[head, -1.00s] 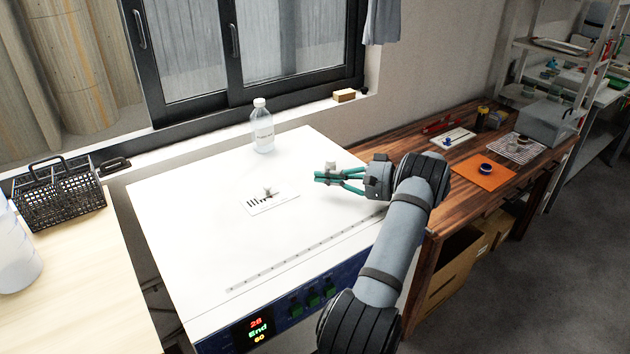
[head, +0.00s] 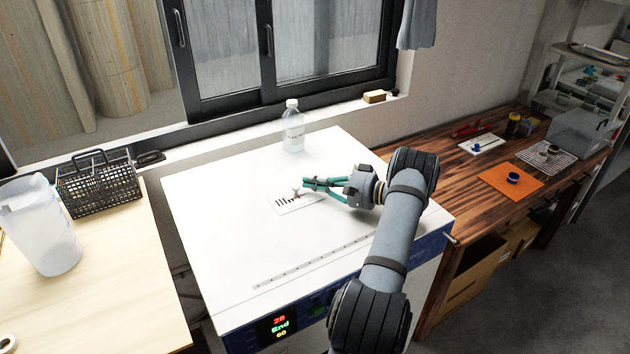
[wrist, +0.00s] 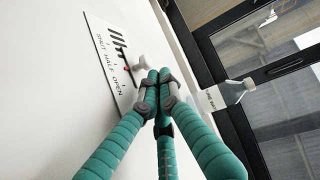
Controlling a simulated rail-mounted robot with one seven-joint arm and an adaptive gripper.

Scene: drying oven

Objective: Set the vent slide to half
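The vent slide's white label plate (head: 291,204) lies on the oven's white top. In the wrist view the plate (wrist: 111,73) shows black bars and the words SHUT, HALF, OPEN. The slide's pale knob (head: 296,191) stands up from the plate; it also shows in the wrist view (wrist: 138,62), with a small red mark at its foot. The mark looks to lie between HALF and OPEN, but I cannot tell exactly. My gripper (head: 307,183), with teal fingers, is right beside the knob. Its fingertips (wrist: 158,77) are together with nothing between them. I cannot tell whether they touch the knob.
A clear bottle (head: 293,127) stands at the back of the oven top (head: 220,210), near the window. A black wire basket (head: 100,188) and a translucent beaker (head: 38,228) stand on the left bench. The oven top around the plate is otherwise clear.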

